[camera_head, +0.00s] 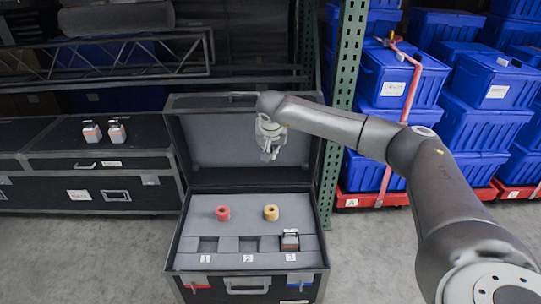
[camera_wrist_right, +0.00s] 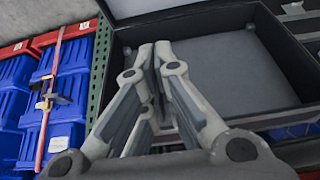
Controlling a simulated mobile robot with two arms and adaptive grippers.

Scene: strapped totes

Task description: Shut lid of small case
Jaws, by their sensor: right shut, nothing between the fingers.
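The small case (camera_head: 252,262) stands in the middle of the head view with its lid (camera_head: 206,138) raised upright at the back. My right gripper (camera_head: 268,154) is in front of the lid's inner face, above the case. In the right wrist view the gripper (camera_wrist_right: 153,48) has its fingers shut and empty, with the lid (camera_wrist_right: 225,75) behind them. Whether it touches the lid cannot be told. My left gripper does not show.
A long black case (camera_head: 85,175) with two small items on top stands at the left. A green rack post (camera_head: 343,100) stands close to the lid's right side. Blue totes (camera_head: 400,78) are stacked on red dollies at the right. The floor at front left is clear.

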